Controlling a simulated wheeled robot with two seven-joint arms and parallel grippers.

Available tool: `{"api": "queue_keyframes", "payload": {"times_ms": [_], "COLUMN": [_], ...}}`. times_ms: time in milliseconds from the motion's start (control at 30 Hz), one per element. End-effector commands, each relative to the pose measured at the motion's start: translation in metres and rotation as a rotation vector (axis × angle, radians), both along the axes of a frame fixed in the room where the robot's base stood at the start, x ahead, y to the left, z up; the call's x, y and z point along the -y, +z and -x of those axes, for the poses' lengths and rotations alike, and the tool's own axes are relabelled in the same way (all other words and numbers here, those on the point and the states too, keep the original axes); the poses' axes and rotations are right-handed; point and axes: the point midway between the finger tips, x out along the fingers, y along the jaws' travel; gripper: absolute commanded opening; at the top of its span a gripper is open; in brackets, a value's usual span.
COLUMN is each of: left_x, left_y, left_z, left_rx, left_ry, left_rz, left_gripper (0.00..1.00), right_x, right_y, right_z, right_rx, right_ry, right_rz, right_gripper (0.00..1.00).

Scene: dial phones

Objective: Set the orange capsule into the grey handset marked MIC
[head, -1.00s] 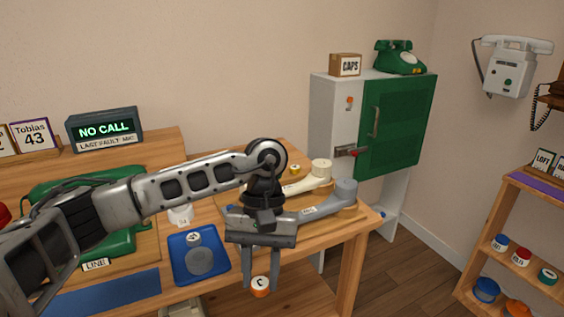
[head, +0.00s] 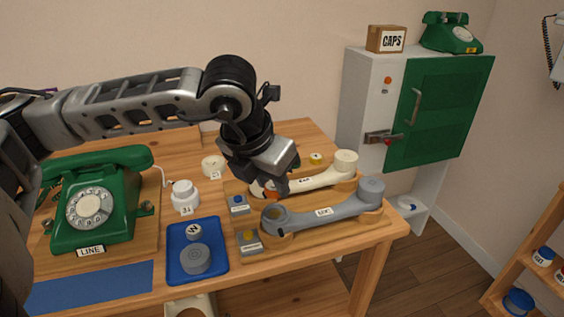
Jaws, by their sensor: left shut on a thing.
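My left gripper (head: 274,188) is shut on the orange capsule (head: 271,194), of which only a small orange part shows below the fingers. It is above the left ends of the two handsets, just behind the open cup of the grey handset in the picture. The grey handset (head: 328,214) lies on a wooden board, its left cup (head: 276,214) open and its right end (head: 370,188) a grey round piece. Its label is too small to read surely. I cannot tell how high the capsule is above the board. My right gripper is not in view.
A cream handset (head: 325,179) lies behind the grey one, its left end partly hidden by my gripper. A blue tray (head: 175,268) holds a grey round cap (head: 196,259) and a small white-topped piece (head: 194,232). A green phone (head: 92,203) stands at left.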

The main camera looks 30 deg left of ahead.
Motion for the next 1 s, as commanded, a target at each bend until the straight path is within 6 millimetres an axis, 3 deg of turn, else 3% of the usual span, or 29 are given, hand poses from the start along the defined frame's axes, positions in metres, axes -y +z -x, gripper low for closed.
{"api": "queue_keyframes", "payload": {"times_ms": [100,267,1000], "left_x": [-0.001,-0.003,-0.004], "left_y": [0.006,0.007,-0.046], "left_z": [0.001,0.002,0.002], "left_rx": [0.002,-0.002,-0.002], "left_ry": [0.155,0.253,0.262], "left_rz": [-0.001,0.001,0.002], "left_gripper": [0.11,0.11,0.11], "right_x": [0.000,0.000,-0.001], "right_y": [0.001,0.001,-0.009], "right_z": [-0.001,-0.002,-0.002], "right_rx": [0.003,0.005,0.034], "right_ry": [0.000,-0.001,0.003], "right_rz": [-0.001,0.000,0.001], "right_gripper": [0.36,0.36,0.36]}}
